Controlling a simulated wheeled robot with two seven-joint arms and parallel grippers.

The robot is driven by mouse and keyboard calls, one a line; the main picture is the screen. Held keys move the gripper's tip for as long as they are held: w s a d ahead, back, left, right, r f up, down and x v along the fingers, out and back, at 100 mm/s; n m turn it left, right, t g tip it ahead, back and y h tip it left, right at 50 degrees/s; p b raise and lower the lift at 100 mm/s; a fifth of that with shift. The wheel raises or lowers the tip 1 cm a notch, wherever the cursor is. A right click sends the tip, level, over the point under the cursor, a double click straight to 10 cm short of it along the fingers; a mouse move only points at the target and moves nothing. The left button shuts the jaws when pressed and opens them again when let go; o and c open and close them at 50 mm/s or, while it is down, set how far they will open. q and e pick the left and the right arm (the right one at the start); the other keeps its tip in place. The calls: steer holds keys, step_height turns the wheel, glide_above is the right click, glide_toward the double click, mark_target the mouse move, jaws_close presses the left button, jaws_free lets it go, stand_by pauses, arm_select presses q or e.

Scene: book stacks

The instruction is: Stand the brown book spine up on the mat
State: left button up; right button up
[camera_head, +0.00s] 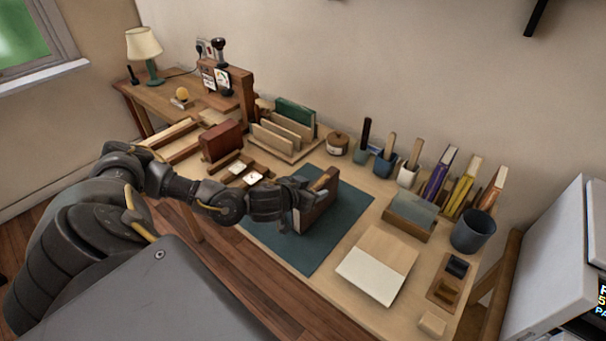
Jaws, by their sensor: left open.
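The brown book (322,205) stands upright on its edge on the dark teal mat (345,232). Its near end and part of its left side are hidden by my left gripper (306,192). I cannot tell for sure which way its spine faces. My left arm comes in from the left, and the left gripper is open right at the book, with its fingers close beside it. I cannot tell whether they touch it. My right gripper does not show.
A reddish-brown block (222,140) and a file rack (285,138) stand behind left. Several jars with tools and a grey cup (473,231) line the back right. An open pale folder (377,264) lies right of the mat. The mat's near part is clear.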

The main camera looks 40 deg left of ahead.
arm_select(q)
steer(key=p+v, duration=0.2)
steer(key=v, duration=1)
steer(key=shift+p, duration=0.4)
steer(key=shift+d+f, duration=0.1)
steer(key=shift+f, duration=0.05)
